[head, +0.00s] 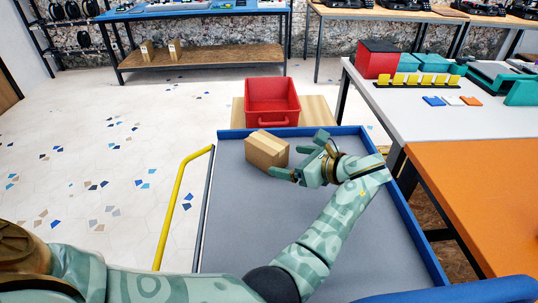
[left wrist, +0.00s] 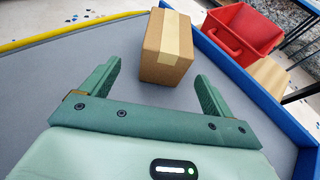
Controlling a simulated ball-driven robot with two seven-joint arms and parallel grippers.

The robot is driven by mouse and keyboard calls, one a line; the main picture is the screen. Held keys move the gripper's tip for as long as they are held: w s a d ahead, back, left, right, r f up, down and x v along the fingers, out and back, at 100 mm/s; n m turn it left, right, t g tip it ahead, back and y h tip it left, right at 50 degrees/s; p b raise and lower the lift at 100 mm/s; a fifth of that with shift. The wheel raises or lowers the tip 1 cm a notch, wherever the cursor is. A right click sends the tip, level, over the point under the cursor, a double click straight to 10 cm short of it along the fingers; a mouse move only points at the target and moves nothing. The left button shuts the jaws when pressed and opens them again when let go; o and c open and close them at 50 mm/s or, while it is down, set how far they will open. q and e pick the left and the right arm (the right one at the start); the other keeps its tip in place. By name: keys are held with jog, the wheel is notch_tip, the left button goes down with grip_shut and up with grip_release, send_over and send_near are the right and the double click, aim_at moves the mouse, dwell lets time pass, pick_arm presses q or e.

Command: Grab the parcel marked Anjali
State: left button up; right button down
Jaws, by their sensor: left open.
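A brown cardboard parcel (head: 266,150) with a paler tape strip sits on the grey, blue-rimmed tray surface (head: 240,220), near its far edge. No name can be read on it. My left gripper (head: 297,158) is open, just right of the parcel in the head view. In the left wrist view the parcel (left wrist: 167,47) stands just beyond and between the two open fingertips (left wrist: 158,72), not gripped. My right gripper is not in view.
A red bin (head: 272,98) stands beyond the tray's far blue rim. A yellow rail (head: 178,205) runs along the left side. An orange table (head: 480,190) and a white table (head: 400,108) stand to the right. Two small boxes (head: 160,50) sit on a far shelf.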

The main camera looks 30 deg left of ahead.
aim_at(282, 157)
pick_arm(q)
jog(key=b+x, duration=0.1)
jog(key=x, duration=0.1)
jog(key=b+x, duration=0.2)
jog(key=shift+w+a+f, duration=0.2)
jog(key=shift+w+a, duration=0.05)
jog(key=shift+w, duration=0.2)
jog(key=shift+w+a, duration=0.1)
jog(key=shift+a, duration=0.4)
jog(key=shift+r, duration=0.2)
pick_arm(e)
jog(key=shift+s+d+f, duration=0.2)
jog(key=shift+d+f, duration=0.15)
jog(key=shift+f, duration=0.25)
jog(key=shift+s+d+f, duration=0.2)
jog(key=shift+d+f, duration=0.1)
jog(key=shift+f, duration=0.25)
pick_arm(q)
jog(key=c, duration=1.2)
